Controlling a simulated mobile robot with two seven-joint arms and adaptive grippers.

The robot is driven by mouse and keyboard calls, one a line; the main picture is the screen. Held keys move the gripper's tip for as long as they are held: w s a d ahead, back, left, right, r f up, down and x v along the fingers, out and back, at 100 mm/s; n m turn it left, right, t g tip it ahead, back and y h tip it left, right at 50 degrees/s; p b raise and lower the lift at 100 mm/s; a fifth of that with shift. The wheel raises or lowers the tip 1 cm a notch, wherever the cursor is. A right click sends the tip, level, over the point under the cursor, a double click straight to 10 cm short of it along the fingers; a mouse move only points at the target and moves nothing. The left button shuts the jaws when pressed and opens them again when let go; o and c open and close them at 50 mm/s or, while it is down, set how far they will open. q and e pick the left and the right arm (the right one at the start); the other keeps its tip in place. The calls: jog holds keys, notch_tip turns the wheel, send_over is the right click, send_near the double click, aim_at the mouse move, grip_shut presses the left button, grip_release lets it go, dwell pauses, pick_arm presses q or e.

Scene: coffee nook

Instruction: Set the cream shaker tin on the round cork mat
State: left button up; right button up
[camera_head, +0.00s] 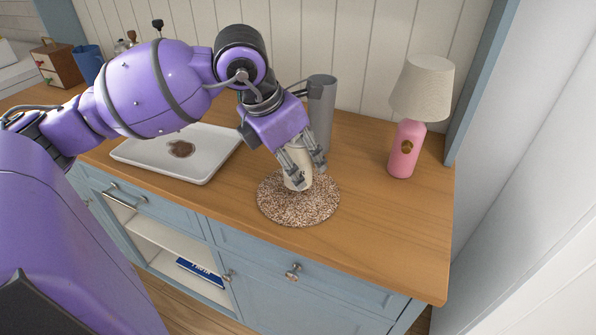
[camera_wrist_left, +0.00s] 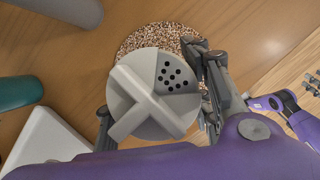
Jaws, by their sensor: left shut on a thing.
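The cream shaker tin (camera_head: 294,179) is upright over the round cork mat (camera_head: 299,209), a little toward the mat's back half. I cannot tell whether its base touches the mat. My left gripper (camera_head: 304,174) comes from above and is shut on the tin, with its fingers on either side of it. In the left wrist view the tin's lid (camera_wrist_left: 153,95) shows a raised cross bar and a patch of dark holes. The speckled brown mat (camera_wrist_left: 150,37) shows behind it there.
A tall grey cylinder (camera_head: 321,113) stands just behind the mat. A white tray (camera_head: 206,172) lies to the left. A pink lamp (camera_head: 404,150) stands to the right. A teal object (camera_wrist_left: 18,92) shows in the wrist view. The counter right of the mat is clear.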

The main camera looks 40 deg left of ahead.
pick_arm(q)
jog(key=shift+w+f, duration=0.1)
jog(key=shift+f, duration=1.7)
jog(key=o, duration=1.2)
jog(key=shift+o, duration=0.2)
jog(key=shift+a+r, duration=0.1)
jog(key=shift+r, duration=0.35)
jog(key=v, duration=1.1)
jog(key=shift+r+p, duration=0.3)
jog(key=shift+p, duration=0.15)
